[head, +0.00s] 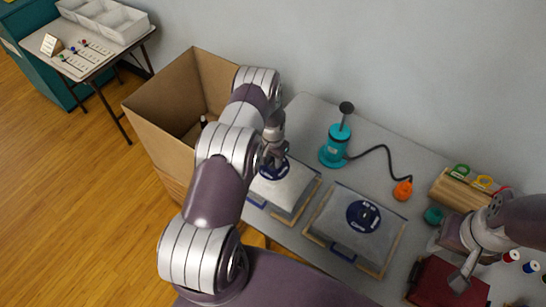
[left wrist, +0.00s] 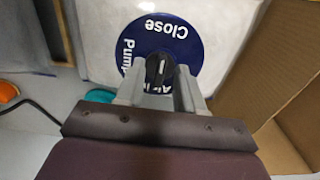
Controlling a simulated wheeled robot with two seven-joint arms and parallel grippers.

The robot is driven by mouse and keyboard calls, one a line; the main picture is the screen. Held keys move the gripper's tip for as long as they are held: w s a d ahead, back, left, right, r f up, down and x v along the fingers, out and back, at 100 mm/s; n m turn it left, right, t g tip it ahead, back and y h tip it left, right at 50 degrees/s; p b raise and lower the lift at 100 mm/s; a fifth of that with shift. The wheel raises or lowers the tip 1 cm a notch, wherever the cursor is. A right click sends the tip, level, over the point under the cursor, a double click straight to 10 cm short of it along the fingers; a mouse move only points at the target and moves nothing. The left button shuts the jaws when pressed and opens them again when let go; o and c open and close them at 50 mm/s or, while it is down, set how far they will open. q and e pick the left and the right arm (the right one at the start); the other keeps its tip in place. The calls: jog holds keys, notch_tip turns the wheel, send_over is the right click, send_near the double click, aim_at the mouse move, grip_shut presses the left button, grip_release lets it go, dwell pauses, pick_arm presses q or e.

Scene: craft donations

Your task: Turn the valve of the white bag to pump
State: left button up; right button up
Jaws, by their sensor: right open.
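A pale, whitish bag (head: 297,192) with a blue bar at its front edge lies on the table beside the cardboard box. The black valve knob (left wrist: 157,70) has a short white mark pointing roughly up in that view, nearer "Close" than "Pump". My left gripper (head: 272,160) is over this dial, its fingertips (left wrist: 159,84) on both sides of the knob and seemingly against it. My right gripper (head: 454,262) is open and empty at the right.
A greyer bag (head: 340,228) with its own blue dial (head: 363,216) lies to the right. A teal hand pump (head: 335,142) with a black hose and orange nozzle (head: 402,190) stands behind. The open cardboard box (head: 160,122) is left of my left arm. A dark red item (head: 440,284) lies near my right gripper.

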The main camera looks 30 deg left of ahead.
pick_arm(q)
jog(key=shift+w+f, duration=0.1)
jog(key=shift+w, duration=0.1)
grip_shut()
pick_arm(e)
jog(key=shift+w+f, duration=0.1)
jog(key=shift+w, duration=0.1)
pick_arm(q)
jog(key=shift+s, duration=0.1)
pick_arm(e)
jog(key=shift+f, duration=0.1)
pick_arm(q)
jog(key=shift+n+b, duration=0.3)
jog(key=shift+b, duration=0.05)
pick_arm(e)
jog(key=shift+f, duration=0.25)
jog(key=shift+f, duration=0.1)
pick_arm(q)
jog(key=shift+f+n+b, duration=0.2)
jog(key=shift+n+b, duration=0.8)
jog(key=shift+b, duration=0.2)
jog(key=shift+r, duration=0.15)
jog(key=shift+r+n, duration=0.1)
jog(key=shift+n, duration=0.2)
pick_arm(e)
notch_tip(320, 180, down, 2)
jog(key=shift+f, duration=0.1)
